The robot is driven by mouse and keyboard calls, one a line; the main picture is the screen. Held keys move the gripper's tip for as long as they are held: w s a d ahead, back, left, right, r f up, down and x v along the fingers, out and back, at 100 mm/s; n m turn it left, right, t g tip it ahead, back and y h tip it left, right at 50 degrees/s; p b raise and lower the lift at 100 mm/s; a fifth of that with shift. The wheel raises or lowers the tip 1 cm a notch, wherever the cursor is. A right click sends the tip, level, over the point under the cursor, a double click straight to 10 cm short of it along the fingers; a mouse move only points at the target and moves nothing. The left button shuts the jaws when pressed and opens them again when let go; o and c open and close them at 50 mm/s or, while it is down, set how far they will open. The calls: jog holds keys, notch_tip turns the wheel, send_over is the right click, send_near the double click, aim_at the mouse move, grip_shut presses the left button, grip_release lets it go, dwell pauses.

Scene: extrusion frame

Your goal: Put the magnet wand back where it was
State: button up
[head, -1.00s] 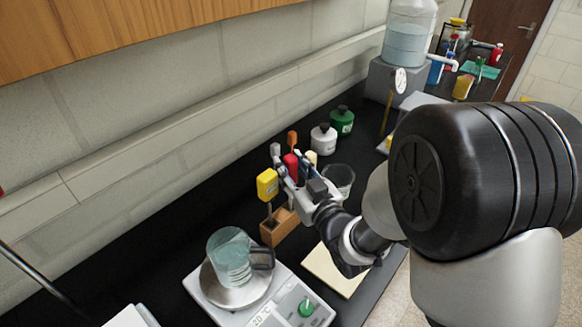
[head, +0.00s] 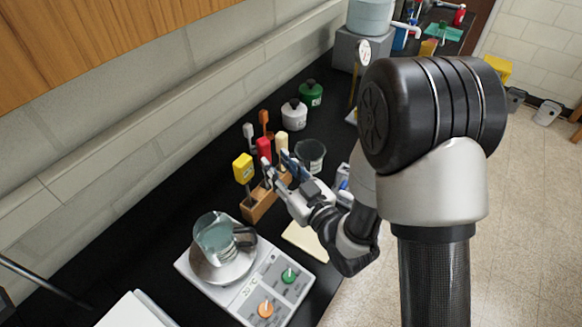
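A wooden rack (head: 262,208) on the black bench holds several upright handled tools. They have a yellow block head (head: 243,168), a grey head (head: 249,131), a red handle (head: 264,148), an orange handle (head: 264,118) and a cream handle (head: 281,142). The red-handled one looks like the magnet wand, but its label and lower part are hidden. My gripper (head: 277,164) is at the rack's right side, just in front of the red and cream handles. Its fingers are apart, with nothing seen held between them.
A cream pad (head: 305,240) lies near the bench edge.

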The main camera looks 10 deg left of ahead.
jog(key=w+d+r+m+g+h+p, duration=0.1)
jog(key=d+r+m+h+p, duration=0.25)
jog(key=d, duration=0.55)
jog(key=w+d+r+g+h+p, duration=0.1)
jog(key=d+r+h+p, duration=0.1)
jog(key=d+r+h, duration=0.55)
jog(key=s+d+r+m+g+h, duration=0.2)
jog(key=s+d+r+m, duration=0.1)
jog(key=s+d, duration=0.6)
jog(key=s+d+r+m+g, duration=0.1)
jog(key=s+g, duration=0.3)
jog(key=s, duration=1.1)
jog(key=shift+s+r+m, duration=0.15)
jog(key=shift+r+m, duration=0.45)
jog(key=shift+m, duration=0.25)
